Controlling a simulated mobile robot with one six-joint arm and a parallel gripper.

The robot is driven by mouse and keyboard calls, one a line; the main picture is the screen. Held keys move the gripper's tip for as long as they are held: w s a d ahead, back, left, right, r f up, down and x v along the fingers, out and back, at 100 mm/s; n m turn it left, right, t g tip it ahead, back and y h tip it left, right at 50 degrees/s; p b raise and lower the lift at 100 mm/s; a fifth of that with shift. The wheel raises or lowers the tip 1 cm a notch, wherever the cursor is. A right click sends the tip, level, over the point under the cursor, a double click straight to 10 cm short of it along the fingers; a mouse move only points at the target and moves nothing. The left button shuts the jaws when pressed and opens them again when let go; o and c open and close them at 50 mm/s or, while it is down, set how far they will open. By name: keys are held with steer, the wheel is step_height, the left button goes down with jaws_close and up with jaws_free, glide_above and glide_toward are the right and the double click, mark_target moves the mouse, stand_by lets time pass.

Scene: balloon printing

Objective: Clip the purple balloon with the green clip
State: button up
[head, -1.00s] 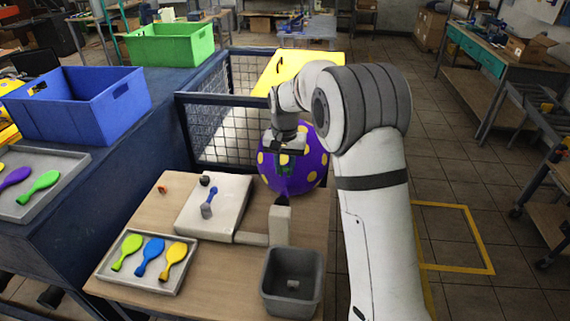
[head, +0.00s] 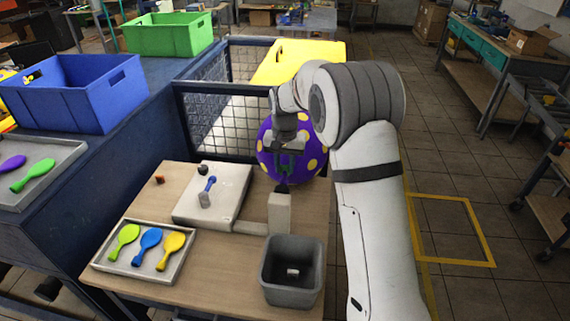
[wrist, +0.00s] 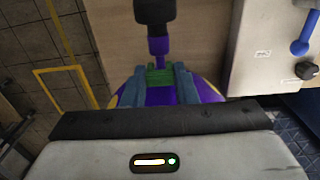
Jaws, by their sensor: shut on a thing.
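The purple balloon (head: 312,154) with yellow dots is inflated and sits above the grey inflating stand (head: 281,213) at the table's right side. In the wrist view its purple neck (wrist: 158,46) reaches the black nozzle (wrist: 154,12). My gripper (head: 288,162) is in front of the balloon, low down by the neck. In the wrist view my gripper (wrist: 160,82) is shut on the green clip (wrist: 160,76), with one blue-grey finger on each side. The clip lies across the neck at the balloon's base. Whether it grips the neck cannot be told.
A grey tray (head: 108,262) holds green, blue and yellow flat balloons. A white machine (head: 225,190) with a blue lever (head: 210,184) stands on the table. A dark grey bin (head: 292,292) is at the front right. A wire-mesh cage (head: 215,125) stands behind.

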steer(key=shift+f+b, duration=1)
steer(key=shift+f, duration=0.6)
stand_by(0.9)
steer(key=o, duration=0.9)
steer(key=shift+r, duration=0.15)
step_height(320, 180, up, 9)
steer(key=p, duration=0.5)
steer(key=shift+p, duration=0.4)
